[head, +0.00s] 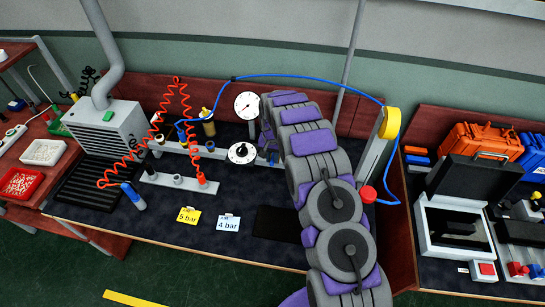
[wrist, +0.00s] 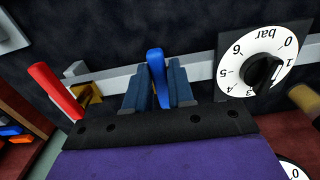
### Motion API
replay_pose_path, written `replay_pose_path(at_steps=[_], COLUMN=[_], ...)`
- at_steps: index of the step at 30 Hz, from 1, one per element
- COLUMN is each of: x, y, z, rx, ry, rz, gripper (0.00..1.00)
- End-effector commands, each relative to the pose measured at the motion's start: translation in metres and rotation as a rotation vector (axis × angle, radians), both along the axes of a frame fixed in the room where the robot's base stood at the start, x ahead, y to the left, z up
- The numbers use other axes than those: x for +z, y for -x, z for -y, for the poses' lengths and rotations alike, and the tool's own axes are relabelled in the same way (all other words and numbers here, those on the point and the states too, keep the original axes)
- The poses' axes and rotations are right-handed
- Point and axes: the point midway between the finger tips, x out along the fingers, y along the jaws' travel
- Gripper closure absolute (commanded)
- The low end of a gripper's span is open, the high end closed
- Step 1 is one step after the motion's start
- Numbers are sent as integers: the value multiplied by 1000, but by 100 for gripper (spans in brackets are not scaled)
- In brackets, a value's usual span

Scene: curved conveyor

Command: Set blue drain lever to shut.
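In the wrist view a blue lever (wrist: 156,64) stands up in front of a pale rail. My gripper (wrist: 160,84) has its two blue-grey fingers on either side of the lever, which fills most of the space between them. Whether the fingers press on it cannot be told. The lever's lower end and pivot are hidden by the fingers and the black gripper plate. In the head view my arm covers the bench at this spot, and my gripper cannot be made out there.
In the wrist view a red lever (wrist: 56,91) with a brass fitting is at left, and a round bar gauge (wrist: 262,64) is close at right.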

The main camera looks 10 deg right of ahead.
Motion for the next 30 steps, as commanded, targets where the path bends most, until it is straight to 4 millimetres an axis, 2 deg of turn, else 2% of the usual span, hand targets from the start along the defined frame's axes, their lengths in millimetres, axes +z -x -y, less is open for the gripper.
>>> replay_pose_path(at_steps=[1,6,14,17,20,30], x=[0,0,0,6,20,94], y=[0,0,0,0,0,-1], z=[0,0,0,0,0,-1], rx=[1,2,2,2,3,3], ry=[0,1,1,1,1,1], rz=[0,-1,-1,0,1,1], gripper=[73,56,55,55,55,55])
